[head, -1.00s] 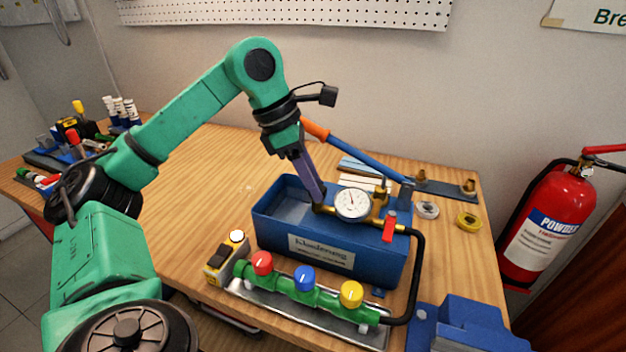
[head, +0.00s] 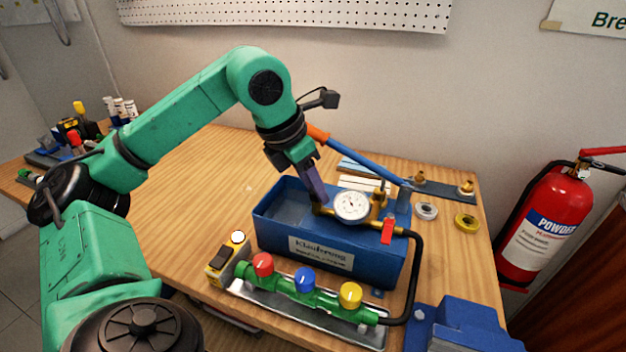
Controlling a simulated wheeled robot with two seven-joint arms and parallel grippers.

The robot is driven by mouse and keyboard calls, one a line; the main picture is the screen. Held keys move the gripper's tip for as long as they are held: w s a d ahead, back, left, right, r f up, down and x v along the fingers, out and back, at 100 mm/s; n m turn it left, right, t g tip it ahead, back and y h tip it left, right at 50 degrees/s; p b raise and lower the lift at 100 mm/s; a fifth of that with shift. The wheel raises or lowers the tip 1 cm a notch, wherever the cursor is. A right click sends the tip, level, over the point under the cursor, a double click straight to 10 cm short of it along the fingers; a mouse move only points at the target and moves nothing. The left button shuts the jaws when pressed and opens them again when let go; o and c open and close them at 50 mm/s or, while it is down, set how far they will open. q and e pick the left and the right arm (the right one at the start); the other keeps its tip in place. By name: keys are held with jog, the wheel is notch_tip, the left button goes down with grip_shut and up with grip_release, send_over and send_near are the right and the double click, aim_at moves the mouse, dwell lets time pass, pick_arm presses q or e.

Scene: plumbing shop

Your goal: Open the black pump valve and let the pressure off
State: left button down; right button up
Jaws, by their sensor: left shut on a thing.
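The blue test pump (head: 375,262) stands on the bench with its long blue handle (head: 365,160) rising to an orange grip (head: 317,134). A round white gauge (head: 351,206) and brass fittings sit on its top. My left gripper (head: 318,203) points down at the fittings just left of the gauge. It is shut on the black pump valve, which its fingers hide. A red lever (head: 387,231) hangs at the pump's right front. The gauge needle is too small to read surely. My right gripper is not in view.
A black hose (head: 421,270) runs from the pump to a green manifold (head: 285,285) with red, blue and yellow knobs. A yellow-black device (head: 222,262) stands left of it. A blue vise (head: 465,325) is at front right. The bench left of the pump is clear.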

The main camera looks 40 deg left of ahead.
pick_arm(q)
jog(key=n+p, duration=0.1)
jog(key=n+y, duration=0.1)
jog(key=shift+d+r+n+p, duration=0.1)
jog(key=shift+r+n+p, duration=0.2)
jog(key=shift+n+p, duration=0.1)
jog(key=n+y+p, duration=0.1)
jog(key=n+p, duration=0.1)
jog(key=n, duration=0.1)
jog(key=shift+d+n+p, duration=0.15)
jog(key=shift+n+p, duration=0.15)
jog(key=shift+p, duration=0.1)
jog(key=shift+w+d+f+n+y+p, duration=0.1)
jog(key=shift+n+y+p, duration=0.55)
jog(key=shift+n, duration=0.25)
jog(key=shift+n+p, duration=0.35)
jog(key=shift+n, duration=0.25)
jog(key=shift+f, duration=0.15)
jog(key=c, duration=0.5)
grip_release()
